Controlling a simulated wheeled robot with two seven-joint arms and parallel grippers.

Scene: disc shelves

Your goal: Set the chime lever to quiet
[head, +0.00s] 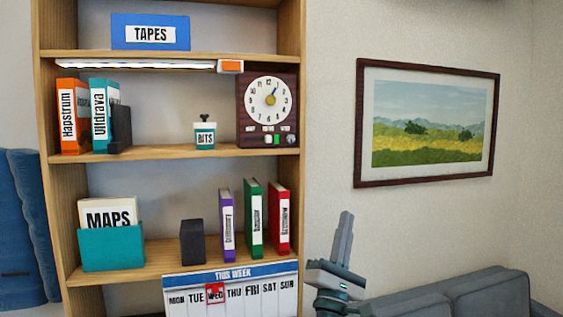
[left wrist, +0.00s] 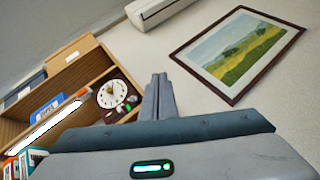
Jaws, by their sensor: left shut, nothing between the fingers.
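A dark wooden clock (head: 267,122) with a round white dial stands at the right end of the upper shelf. Along its lower edge are small labels, a pale knob-like part (head: 268,140) and a green patch (head: 277,140). I cannot tell which is the chime lever or how it is set. The clock also shows in the left wrist view (left wrist: 104,88), left of the fingers. My left gripper (head: 346,216) is shut and empty, pointing up, to the right of and below the clock, apart from the shelves. Its fingers show in the left wrist view (left wrist: 159,80). My right gripper is not in view.
Books, a dark block (head: 192,242) and a calendar (head: 232,290) are lower. A picture (head: 428,122) hangs right; a sofa (head: 480,298) stands below.

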